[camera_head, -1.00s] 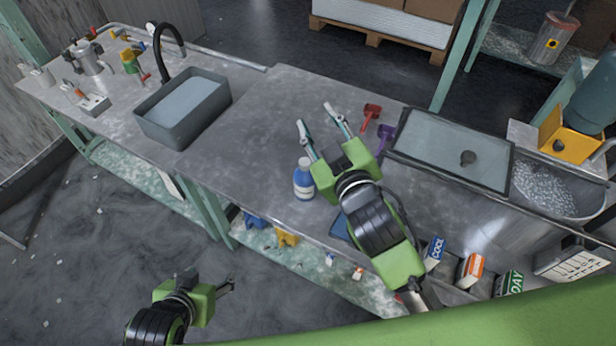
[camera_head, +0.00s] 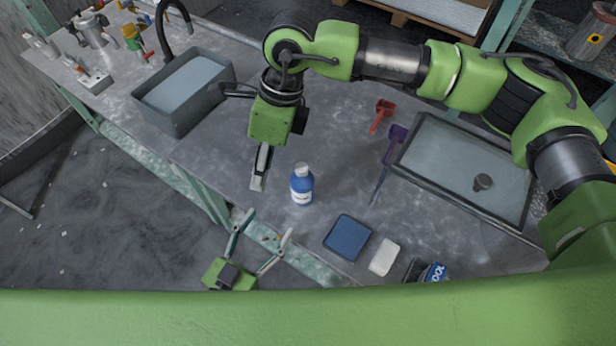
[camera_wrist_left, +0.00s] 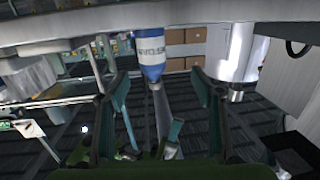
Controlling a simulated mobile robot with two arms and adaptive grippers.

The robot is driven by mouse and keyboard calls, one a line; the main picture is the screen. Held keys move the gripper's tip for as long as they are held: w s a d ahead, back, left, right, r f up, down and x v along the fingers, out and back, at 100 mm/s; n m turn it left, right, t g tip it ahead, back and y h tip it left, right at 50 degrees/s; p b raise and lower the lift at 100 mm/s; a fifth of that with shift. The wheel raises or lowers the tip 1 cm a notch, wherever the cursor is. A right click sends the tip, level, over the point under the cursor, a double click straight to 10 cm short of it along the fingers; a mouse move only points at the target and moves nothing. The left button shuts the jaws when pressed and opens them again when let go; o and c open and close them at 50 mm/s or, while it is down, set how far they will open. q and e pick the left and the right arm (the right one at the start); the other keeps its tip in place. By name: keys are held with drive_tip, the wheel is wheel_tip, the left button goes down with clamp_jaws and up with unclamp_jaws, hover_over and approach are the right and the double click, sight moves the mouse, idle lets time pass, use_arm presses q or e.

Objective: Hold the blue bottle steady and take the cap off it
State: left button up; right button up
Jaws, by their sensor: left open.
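The blue bottle (camera_head: 302,188) with a white label and a whitish cap (camera_head: 301,168) stands upright near the front edge of the grey bench (camera_head: 330,120). My left gripper (camera_head: 265,226) is open and empty, in front of the bench edge, below and left of the bottle. In the left wrist view the bottle (camera_wrist_left: 150,48) appears inverted, beyond and between the open fingers (camera_wrist_left: 162,88). My right gripper (camera_head: 258,180) points down just left of the bottle, apart from it in the head view; its fingers are seen edge-on.
A grey basin (camera_head: 185,95) is at the left. A red scoop (camera_head: 381,115) and a purple scoop (camera_head: 394,145) lie right of the bottle, then a framed tray (camera_head: 465,165). A blue pad (camera_head: 347,237) and a white block (camera_head: 385,257) are at the front. My right arm spans the back.

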sight(296, 193)
drive_tip(key=w+d+h, duration=0.1)
drive_tip(key=d, duration=0.1)
drive_tip(key=w+d+t+h, duration=0.1)
drive_tip(key=w+d, duration=0.1)
drive_tip(key=w+d+h, duration=0.1)
drive_tip(key=w+d, duration=0.1)
drive_tip(key=d, duration=0.1)
drive_tip(key=shift+w+d+r+t, duration=0.1)
drive_tip(key=shift+w+r+t, duration=0.05)
drive_tip(key=shift+r+t, duration=0.2)
drive_tip(key=shift+w+d, duration=0.1)
drive_tip(key=shift+d, duration=0.05)
use_arm(q)
drive_tip(key=shift+m+h, duration=0.3)
drive_tip(key=shift+h, duration=0.2)
drive_tip(key=x, duration=0.9)
drive_tip(key=r+x, duration=0.1)
drive_tip(key=x, duration=0.3)
drive_tip(key=shift+d, duration=0.6)
drive_tip(key=c, duration=1.7)
clamp_jaws()
use_arm(e)
drive_tip(key=shift+m, duration=0.3)
